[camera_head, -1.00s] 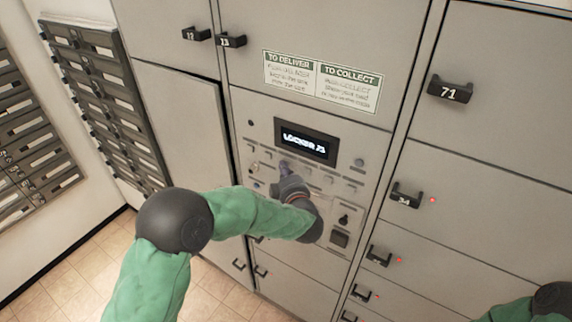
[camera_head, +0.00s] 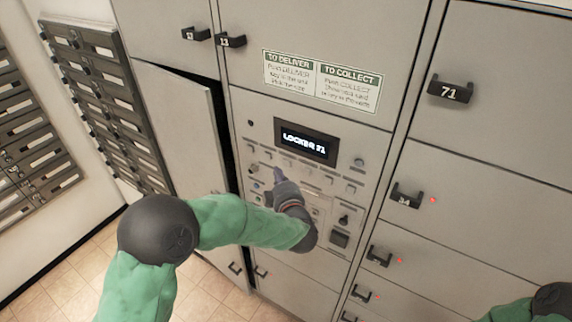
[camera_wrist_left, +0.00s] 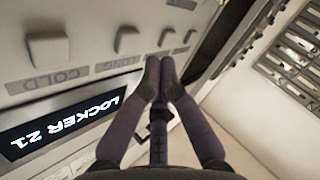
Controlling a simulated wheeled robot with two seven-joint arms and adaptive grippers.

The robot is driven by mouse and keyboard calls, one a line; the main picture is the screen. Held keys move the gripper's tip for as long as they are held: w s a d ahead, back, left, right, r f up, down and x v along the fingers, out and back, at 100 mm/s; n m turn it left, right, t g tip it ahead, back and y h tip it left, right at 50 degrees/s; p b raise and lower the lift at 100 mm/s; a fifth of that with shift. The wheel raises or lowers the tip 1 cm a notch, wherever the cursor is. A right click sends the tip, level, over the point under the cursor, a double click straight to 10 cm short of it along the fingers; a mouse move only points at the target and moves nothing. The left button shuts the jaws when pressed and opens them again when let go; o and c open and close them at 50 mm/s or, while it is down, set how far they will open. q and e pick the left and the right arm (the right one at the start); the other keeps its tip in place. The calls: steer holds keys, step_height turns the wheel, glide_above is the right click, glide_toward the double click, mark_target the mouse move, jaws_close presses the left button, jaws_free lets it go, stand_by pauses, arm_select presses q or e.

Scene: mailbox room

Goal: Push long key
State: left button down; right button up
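The long key (camera_wrist_left: 127,40) is a pale, raised square key above a label that seems to read LONG in the left wrist view. The cold key (camera_wrist_left: 47,49) sits to its left. My left gripper (camera_wrist_left: 160,78) has its fingertips together with nothing between them. The tips are just right of the long key in that view, and I see no clear contact. In the head view, the left gripper (camera_head: 280,174) is in front of the control panel (camera_head: 265,132), below the display (camera_head: 305,144), hiding some keys. My right gripper is out of view.
The display reads LOCKER followed by a number, seemingly 21. A tall locker door (camera_head: 185,130) left of the panel stands ajar. Locker handles, such as the one marked 71 (camera_head: 451,90), protrude at right. Mailboxes (camera_head: 90,90) line the left wall.

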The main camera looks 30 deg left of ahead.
arm_select(q)
steer(key=shift+s+a, duration=0.15)
steer(key=shift+s, duration=1.7)
